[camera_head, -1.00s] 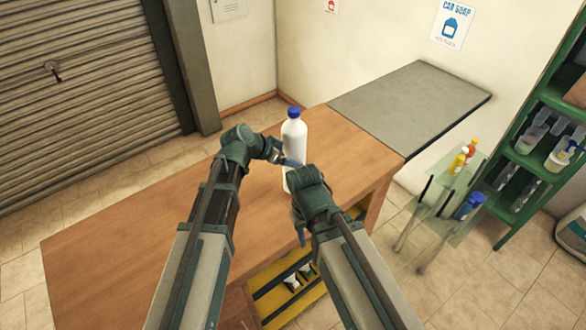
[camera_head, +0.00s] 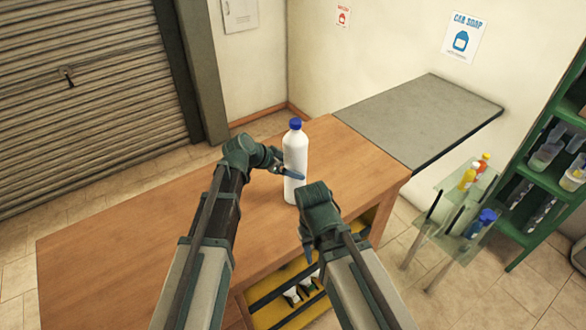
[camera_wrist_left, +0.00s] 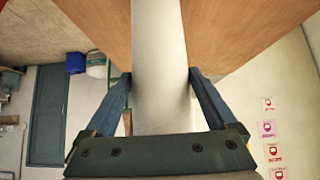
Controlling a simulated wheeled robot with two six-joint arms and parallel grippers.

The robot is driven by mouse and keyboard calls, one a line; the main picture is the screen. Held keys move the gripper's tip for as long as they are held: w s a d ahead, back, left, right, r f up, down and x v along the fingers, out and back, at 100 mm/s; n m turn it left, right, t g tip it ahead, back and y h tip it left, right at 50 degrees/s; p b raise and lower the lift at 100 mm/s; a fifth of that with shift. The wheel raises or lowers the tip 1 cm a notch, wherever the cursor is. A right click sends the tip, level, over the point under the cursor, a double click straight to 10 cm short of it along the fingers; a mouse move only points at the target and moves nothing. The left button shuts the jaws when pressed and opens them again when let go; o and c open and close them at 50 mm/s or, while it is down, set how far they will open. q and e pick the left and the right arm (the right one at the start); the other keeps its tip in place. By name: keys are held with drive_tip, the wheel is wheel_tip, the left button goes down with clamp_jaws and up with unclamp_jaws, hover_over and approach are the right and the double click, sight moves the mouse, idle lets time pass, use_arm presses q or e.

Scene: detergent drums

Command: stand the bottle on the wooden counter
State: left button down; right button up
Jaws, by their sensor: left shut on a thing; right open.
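The white bottle (camera_head: 295,158) with a blue cap is upright over the wooden counter (camera_head: 130,240). My left gripper (camera_head: 286,172) is shut on the bottle's side, around its middle. In the left wrist view the bottle (camera_wrist_left: 160,70) fills the space between the two fingers of the left gripper (camera_wrist_left: 160,95). I cannot tell whether the bottle's base touches the counter. My right gripper (camera_head: 306,240) is open and empty, lower and nearer than the bottle, by the counter's front edge; its fingers are partly hidden by its own wrist.
A grey worktop (camera_head: 415,118) adjoins the counter at the back right. A glass stand (camera_head: 450,215) with yellow, red and blue bottles is at the right, beside a green shelf (camera_head: 545,170). A yellow drawer (camera_head: 285,300) shows under the counter. The counter's left part is clear.

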use_arm(q)
drive_tip(key=shift+a+r, duration=0.1)
drive_tip(key=shift+a, duration=0.05)
unclamp_jaws()
drive_tip(key=shift+s, duration=0.1)
drive_tip(key=p+v, duration=0.8)
drive_tip(key=v, duration=0.4)
